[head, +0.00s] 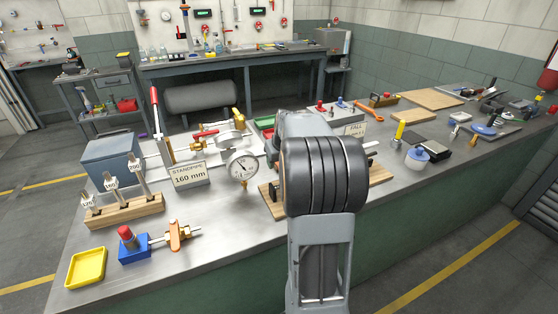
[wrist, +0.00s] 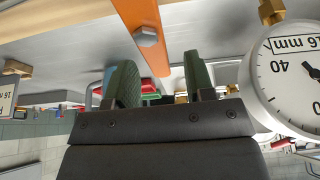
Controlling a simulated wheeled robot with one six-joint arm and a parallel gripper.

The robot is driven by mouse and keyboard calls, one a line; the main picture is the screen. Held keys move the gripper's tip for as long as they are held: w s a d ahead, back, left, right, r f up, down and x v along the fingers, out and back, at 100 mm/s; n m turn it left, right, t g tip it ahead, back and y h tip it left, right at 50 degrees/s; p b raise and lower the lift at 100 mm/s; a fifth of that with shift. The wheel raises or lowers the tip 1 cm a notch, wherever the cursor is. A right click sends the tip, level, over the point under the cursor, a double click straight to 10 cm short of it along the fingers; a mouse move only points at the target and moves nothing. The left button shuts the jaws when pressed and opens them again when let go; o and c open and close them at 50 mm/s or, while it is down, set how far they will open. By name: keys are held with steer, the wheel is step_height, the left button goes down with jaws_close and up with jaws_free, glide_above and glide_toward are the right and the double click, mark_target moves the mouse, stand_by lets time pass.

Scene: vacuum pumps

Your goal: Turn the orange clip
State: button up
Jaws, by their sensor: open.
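In the wrist view, an orange bar (wrist: 145,25) with a grey hex bolt head (wrist: 146,37) runs down from the top edge and passes behind the gap between my fingers. It looks like the orange clip, but its far end is hard to make out. My gripper (wrist: 160,78) is open, with its two dark green fingers apart and nothing clearly held between them. I cannot tell whether either finger touches the bar. In the head view my own arm hides the gripper and this bar. Another orange piece (head: 174,236) sits on a rod of the blue block (head: 133,250) at front left.
A round white dial gauge (head: 242,165) stands just left of my arm; it fills the right of the wrist view (wrist: 290,75). A standpipe sign (head: 189,174), a wooden peg stand (head: 125,213) and a yellow tray (head: 86,267) are further left. Bare bench lies in front.

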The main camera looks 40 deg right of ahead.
steer(key=shift+r, duration=0.15)
steer(key=shift+p+v, duration=0.5)
steer(key=shift+v, duration=0.4)
steer(key=shift+s+r, duration=0.1)
steer(key=shift+p+v, duration=1.6)
steer(key=shift+v, duration=1.3)
steer(key=s+a+f+n, duration=0.1)
steer(key=s+a, duration=0.4)
steer(key=a, duration=0.3)
steer(key=s+a+f+n, duration=0.1)
steer(key=s+a, duration=0.4)
steer(key=a, duration=0.3)
steer(key=s+a+f+n+y, duration=0.1)
steer(key=s+a, duration=0.4)
steer(key=a, duration=0.4)
steer(key=shift+f+g, duration=0.4)
